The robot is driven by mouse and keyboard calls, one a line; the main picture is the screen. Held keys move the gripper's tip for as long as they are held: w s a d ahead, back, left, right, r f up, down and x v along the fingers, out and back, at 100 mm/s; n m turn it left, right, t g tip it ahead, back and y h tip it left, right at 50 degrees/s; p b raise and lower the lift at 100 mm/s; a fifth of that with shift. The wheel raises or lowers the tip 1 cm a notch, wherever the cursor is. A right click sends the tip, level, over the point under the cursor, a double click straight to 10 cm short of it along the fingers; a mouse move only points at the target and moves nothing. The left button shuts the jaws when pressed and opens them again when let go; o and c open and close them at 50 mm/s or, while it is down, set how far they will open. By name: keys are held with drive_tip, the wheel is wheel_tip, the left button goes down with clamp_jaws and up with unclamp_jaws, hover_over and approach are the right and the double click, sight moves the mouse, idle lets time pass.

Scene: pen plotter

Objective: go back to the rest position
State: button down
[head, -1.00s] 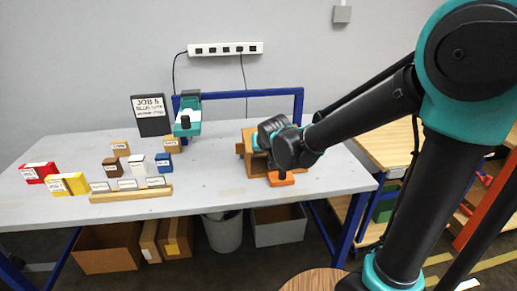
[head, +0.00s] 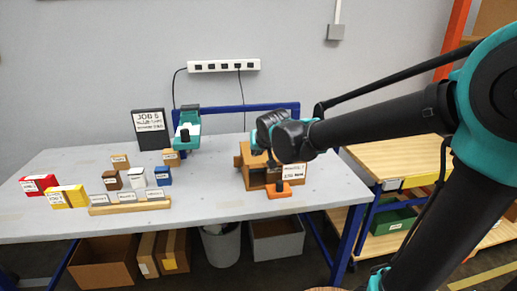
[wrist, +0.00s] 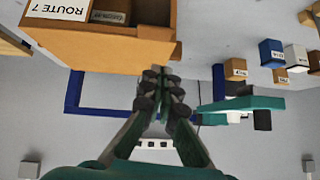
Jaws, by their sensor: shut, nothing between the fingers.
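My gripper (wrist: 163,95) shows in the middle of the wrist view, its fingers together with nothing between them. In the head view my gripper is mostly hidden behind my own arm, near the wooden box (head: 245,172) at the right of the grey table (head: 215,210). The box also shows in the wrist view (wrist: 100,45), with a "ROUTE 7" label on it. My gripper looks apart from the box, though the exact gap is hard to tell.
A teal plotter head (head: 187,130) stands near a blue frame (head: 225,108). Several small labelled blocks and a wooden rail (head: 130,208) are on the left. An orange piece (head: 279,191) lies in front of the box. A wooden shelf bench (head: 400,160) stands at the right.

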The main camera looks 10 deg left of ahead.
drive_tip(key=v, duration=0.6)
drive_tip(key=s+d+f+m+g+h, duration=0.1)
drive_tip(key=s+d+f, duration=0.1)
drive_tip(key=d+f, duration=0.55)
drive_tip(key=s+d+f+m+g+h, duration=0.1)
drive_tip(key=s+d+f+h, duration=0.2)
drive_tip(key=d, duration=0.8)
drive_tip(key=s+d+f+m+g, duration=0.1)
drive_tip(key=s+d+f+g, duration=0.1)
drive_tip(key=s+d+f, duration=0.8)
drive_tip(key=shift+s+d+f, duration=0.25)
drive_tip(key=shift+s+f, duration=0.5)
drive_tip(key=shift+s, duration=0.1)
